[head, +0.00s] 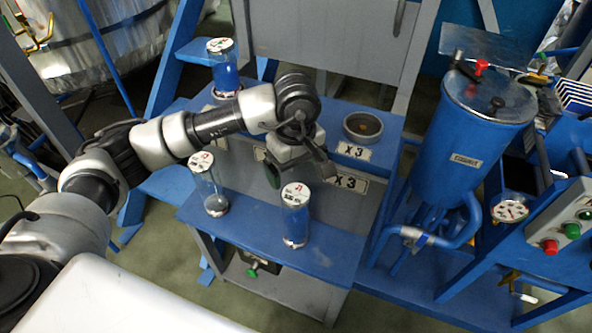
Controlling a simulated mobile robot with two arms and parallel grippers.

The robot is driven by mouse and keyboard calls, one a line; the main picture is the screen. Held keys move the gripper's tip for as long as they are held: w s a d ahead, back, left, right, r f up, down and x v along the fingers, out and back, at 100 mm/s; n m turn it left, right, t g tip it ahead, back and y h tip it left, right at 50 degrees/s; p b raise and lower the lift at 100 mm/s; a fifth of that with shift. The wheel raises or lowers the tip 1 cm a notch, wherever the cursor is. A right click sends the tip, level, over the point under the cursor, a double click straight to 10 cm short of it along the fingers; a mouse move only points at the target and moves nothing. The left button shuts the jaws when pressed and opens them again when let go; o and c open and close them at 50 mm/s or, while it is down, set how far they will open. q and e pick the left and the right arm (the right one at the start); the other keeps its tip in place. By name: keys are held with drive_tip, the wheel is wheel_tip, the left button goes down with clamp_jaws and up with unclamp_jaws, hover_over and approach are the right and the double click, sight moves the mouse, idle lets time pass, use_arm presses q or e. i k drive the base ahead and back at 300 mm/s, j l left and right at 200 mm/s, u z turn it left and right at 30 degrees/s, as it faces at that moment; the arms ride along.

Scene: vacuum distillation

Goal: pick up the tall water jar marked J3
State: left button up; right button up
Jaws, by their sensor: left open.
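Three clear jars with white lids and red marks stand on the blue stepped stand; the lid numbers are too small to read, so I cannot tell which is J3. One jar (222,72) is on the upper step at the back left. A second jar (210,190) is on the lower step at left and looks mostly clear. A third jar (295,222) is on the lower step, right of the second, and looks blue through its wall. My left gripper (299,172) is open and empty, above and just behind the third jar, apart from it. My right gripper is not in view.
The blue stand (325,258) carries X3 plates. A round grey cup (363,127) sits on its upper step at right. A blue tank (465,140) with a gauge (509,209) and a button box (560,228) stands at right. The lower step is clear right of the third jar.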

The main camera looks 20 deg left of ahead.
sight(202, 165)
drive_tip(key=u, duration=1.35)
